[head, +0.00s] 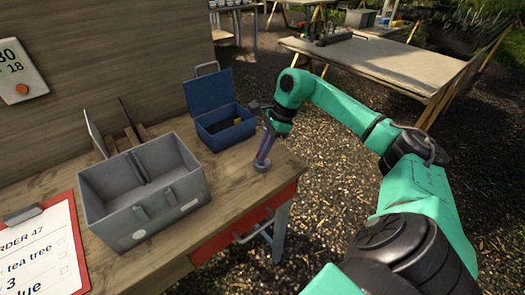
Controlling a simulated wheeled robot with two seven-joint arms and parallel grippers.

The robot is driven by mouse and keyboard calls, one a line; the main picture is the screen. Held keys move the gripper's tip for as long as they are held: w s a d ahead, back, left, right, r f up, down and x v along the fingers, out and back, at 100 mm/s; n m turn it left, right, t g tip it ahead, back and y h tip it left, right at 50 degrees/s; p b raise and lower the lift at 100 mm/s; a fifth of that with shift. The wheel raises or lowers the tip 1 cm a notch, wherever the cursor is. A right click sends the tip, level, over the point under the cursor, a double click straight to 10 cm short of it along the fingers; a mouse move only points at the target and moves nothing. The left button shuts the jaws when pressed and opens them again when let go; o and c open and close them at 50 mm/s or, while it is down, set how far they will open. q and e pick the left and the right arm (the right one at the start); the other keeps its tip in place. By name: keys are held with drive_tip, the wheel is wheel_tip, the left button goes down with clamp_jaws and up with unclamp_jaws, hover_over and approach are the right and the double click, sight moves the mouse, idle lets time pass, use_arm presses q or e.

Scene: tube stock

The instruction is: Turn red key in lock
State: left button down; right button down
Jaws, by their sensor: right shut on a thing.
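My right gripper (263,157) reaches down over the right end of the wooden workbench (228,185). It is shut on a slim purplish thing (265,147), which stands nearly upright, slightly tilted, just above a small dark round piece (261,165) on the bench top. I cannot tell whether that round piece is the lock. No red key can be made out; the gripper may hide it. My left gripper is not in view.
A blue box (228,135) with its lid open stands close to the left of my right gripper. An open grey toolbox (150,215) stands further left. A red drawer (245,228) is in the bench front. A clipboard (45,252) lies at lower left. Another table (385,65) stands behind.

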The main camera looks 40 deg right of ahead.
drive_tip(key=shift+r+n+p, duration=0.1)
drive_tip(key=shift+n+p, duration=0.4)
drive_tip(key=shift+n+g+p, duration=0.7)
drive_tip(key=shift+n+p, duration=0.05)
drive_tip(key=shift+n, duration=0.55)
drive_tip(key=shift+w+n+g+p, duration=0.1)
drive_tip(key=shift+n+g+p, duration=0.25)
drive_tip(key=shift+n, duration=0.75)
drive_tip(key=shift+n+g, duration=0.35)
drive_tip(key=shift+n, duration=0.25)
